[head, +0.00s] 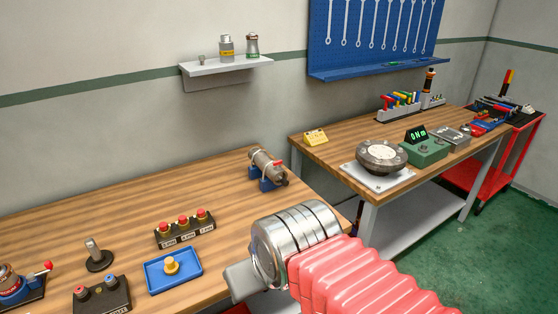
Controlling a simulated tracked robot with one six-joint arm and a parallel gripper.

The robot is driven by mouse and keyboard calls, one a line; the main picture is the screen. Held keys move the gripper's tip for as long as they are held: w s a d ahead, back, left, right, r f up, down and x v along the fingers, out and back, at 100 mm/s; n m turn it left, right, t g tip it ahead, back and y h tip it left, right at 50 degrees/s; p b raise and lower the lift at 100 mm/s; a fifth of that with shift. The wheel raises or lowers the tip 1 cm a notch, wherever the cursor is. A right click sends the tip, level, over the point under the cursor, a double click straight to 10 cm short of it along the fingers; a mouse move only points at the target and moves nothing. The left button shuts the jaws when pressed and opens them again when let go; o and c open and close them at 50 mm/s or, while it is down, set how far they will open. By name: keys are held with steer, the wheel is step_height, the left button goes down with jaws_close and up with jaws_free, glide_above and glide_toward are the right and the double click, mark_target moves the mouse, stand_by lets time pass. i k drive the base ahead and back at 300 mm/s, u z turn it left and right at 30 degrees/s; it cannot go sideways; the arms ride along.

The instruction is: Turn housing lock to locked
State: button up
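My gripper (243,283) shows as a grey end piece beyond my metal wrist and red bellows, low in the middle of the head view, over the near bench's right front part. Its fingertips are not clearly visible, so I cannot tell its opening or whether it holds anything. A grey cylindrical housing (267,166) with a small red part lies in a blue cradle (263,185) at the bench's back right, apart from my gripper. Another blue-based vise (18,288) with a red-knobbed lever (47,266) is cut by the left edge. I cannot tell which bears the housing lock, nor its setting.
A blue tray (155,286) with a yellow part, a red-button box (185,231), a two-button box (98,297) and an upright lever (94,252) stand on the near bench (110,222). A second bench holds a round device (381,156).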

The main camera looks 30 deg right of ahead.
mark_target(277, 163)
steer(key=k, duration=1.3)
steer(key=z, duration=0.35)
steer(key=i, duration=2.15)
steer(key=u, duration=0.55)
